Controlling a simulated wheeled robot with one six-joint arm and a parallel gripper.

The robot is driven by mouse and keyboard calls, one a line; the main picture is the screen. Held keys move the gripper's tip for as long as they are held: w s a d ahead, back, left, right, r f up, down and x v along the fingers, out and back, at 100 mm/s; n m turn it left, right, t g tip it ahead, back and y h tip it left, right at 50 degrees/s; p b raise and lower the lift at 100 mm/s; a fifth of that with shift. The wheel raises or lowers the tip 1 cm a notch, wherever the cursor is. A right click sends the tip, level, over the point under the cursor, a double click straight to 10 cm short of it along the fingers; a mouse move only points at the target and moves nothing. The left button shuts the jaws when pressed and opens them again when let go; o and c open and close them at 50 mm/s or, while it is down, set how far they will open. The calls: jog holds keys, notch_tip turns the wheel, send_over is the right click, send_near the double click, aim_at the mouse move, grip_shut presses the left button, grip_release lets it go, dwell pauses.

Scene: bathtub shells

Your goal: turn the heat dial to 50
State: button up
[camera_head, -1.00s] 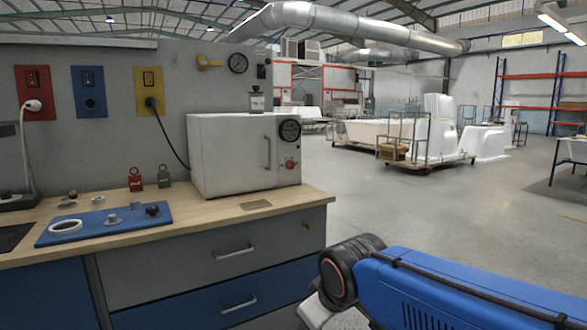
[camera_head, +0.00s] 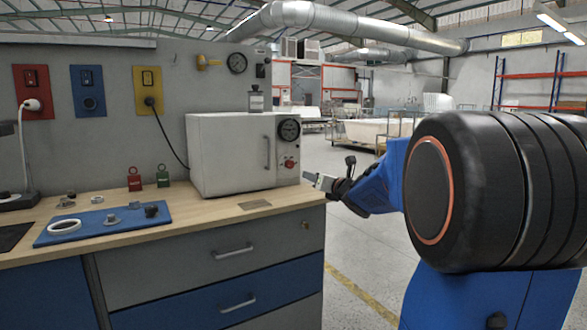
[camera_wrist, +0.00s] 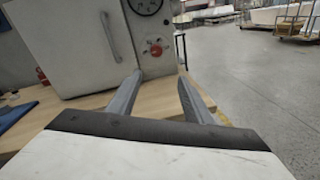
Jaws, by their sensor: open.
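The heat dial, a dark round dial with pale marks (camera_head: 289,130), is on the right part of the front of a white oven-like box (camera_head: 228,155). A red knob (camera_head: 290,164) sits below it. In the wrist view the dark dial (camera_wrist: 146,5) is cut by the top edge, and the red knob (camera_wrist: 155,49) shows beyond the fingertips. My gripper (camera_head: 312,178) is to the right of the box in the head view, apart from it. In the wrist view its two fingers (camera_wrist: 160,77) are spread and empty, pointing toward the box front below the red knob.
The box stands on a wooden bench top (camera_head: 180,210). A vertical handle (camera_head: 267,153) is on its door. A blue mat (camera_head: 103,223) with small parts lies at the left. The floor right of the bench is clear.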

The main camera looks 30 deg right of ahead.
aim_at(291, 165)
jog(key=w+n, duration=0.1)
jog(key=w, duration=0.5)
jog(key=w+d+n+y, duration=0.1)
jog(key=w+n, duration=0.1)
jog(key=w, duration=0.4)
jog(key=w+d+n+y, duration=0.1)
jog(key=w+n, duration=0.1)
jog(key=w, duration=0.5)
jog(key=shift+w+t, duration=0.1)
jog(key=shift+t, duration=0.3)
jog(key=c, duration=1.1)
